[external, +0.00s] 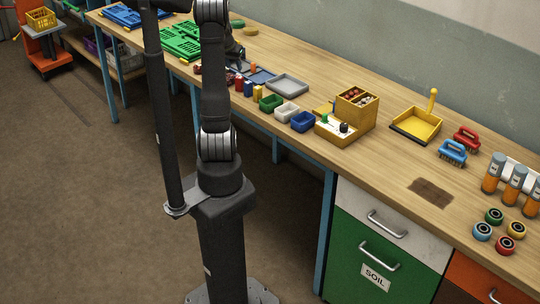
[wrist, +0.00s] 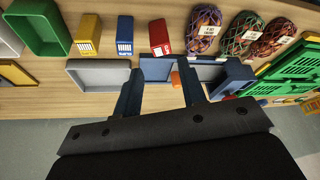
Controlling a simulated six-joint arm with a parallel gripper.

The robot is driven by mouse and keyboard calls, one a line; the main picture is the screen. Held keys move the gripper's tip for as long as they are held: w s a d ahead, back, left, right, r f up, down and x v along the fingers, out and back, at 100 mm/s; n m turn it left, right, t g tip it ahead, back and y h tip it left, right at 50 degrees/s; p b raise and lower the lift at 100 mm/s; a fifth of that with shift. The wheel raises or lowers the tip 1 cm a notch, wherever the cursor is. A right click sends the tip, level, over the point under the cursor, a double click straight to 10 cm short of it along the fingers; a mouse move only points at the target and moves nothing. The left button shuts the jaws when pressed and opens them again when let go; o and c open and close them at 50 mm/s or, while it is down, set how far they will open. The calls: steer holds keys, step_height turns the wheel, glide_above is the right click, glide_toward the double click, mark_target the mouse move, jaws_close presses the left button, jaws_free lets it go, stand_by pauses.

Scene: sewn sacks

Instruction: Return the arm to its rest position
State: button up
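My arm stands on its dark base beside the bench, reaching up in the external view. My gripper (wrist: 162,90) shows in the wrist view with its two dark fingers spread apart and nothing held between them. It is over the bench, above a blue tray (wrist: 157,69) with a small orange piece (wrist: 176,80) near the right finger. In the external view my gripper is mostly hidden behind my arm. The blue tray (external: 262,77) and the orange piece (external: 253,67) also show there.
Net sacks (wrist: 243,33), small boxes (wrist: 88,34) and a grey tray (wrist: 98,73) lie around the gripper. Green crates (external: 182,42) stand farther left on the bench. A wooden box (external: 357,105) and a yellow dustpan (external: 416,125) stand to the right. The floor (external: 90,220) left of my base is clear.

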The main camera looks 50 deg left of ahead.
mark_target(239, 77)
steer(key=x, duration=1.2)
steer(key=shift+f, duration=0.1)
step_height(239, 77, up, 2)
steer(key=shift+r, duration=0.45)
